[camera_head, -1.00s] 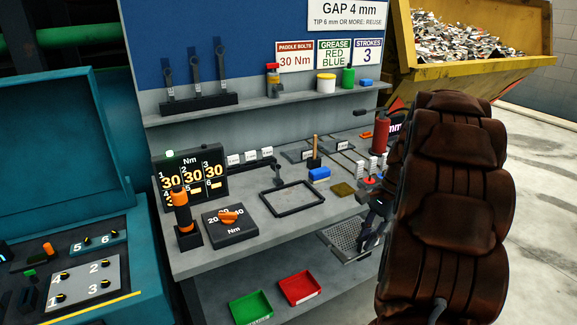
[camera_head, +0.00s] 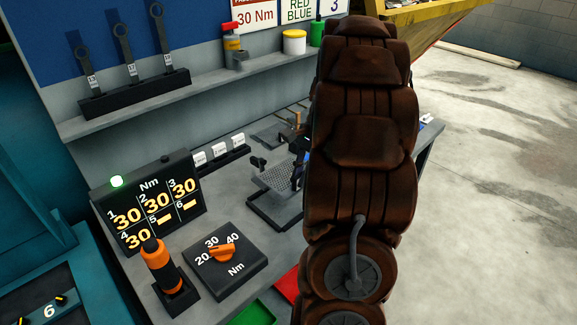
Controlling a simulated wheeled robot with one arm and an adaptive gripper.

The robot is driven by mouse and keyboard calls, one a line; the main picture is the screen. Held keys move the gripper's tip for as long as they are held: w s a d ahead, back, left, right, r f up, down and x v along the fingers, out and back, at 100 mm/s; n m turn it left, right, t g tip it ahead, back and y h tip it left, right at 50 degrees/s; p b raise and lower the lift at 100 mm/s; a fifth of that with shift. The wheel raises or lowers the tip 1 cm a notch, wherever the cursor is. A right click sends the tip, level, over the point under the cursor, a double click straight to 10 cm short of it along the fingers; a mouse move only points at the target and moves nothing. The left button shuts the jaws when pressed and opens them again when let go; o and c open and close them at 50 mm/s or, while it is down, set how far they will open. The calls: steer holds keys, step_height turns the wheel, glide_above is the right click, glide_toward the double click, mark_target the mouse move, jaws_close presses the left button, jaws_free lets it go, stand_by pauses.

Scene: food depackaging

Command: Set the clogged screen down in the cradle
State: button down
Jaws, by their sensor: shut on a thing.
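The clogged screen (camera_head: 274,178) is a grey perforated plate. It is over the black frame of the cradle (camera_head: 262,217) on the bench, and the cradle's near-left part shows below it. I cannot tell whether the screen touches the cradle. My gripper (camera_head: 298,172) is shut on the screen at its right edge. My own brown arm hides most of the gripper and the right side of the screen and cradle.
A torque display (camera_head: 150,200), an orange-handled tool (camera_head: 160,265) in its stand and a Nm dial box (camera_head: 228,262) stand to the left. A shelf (camera_head: 120,113) runs behind.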

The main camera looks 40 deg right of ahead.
steer(key=shift+a, duration=0.2)
stand_by(0.3)
steer(key=b, duration=0.2)
glide_above(294, 214)
steer(key=d, duration=0.2)
steer(key=shift+s+a+f, duration=0.1)
steer(key=shift+f, duration=2.75)
steer(key=shift+f+b, duration=0.6)
steer(key=shift+f, duration=0.55)
steer(key=c, duration=1.1)
jaws_free()
steer(key=shift+r, duration=0.1)
steer(key=v, duration=1.1)
steer(key=shift+r, duration=0.35)
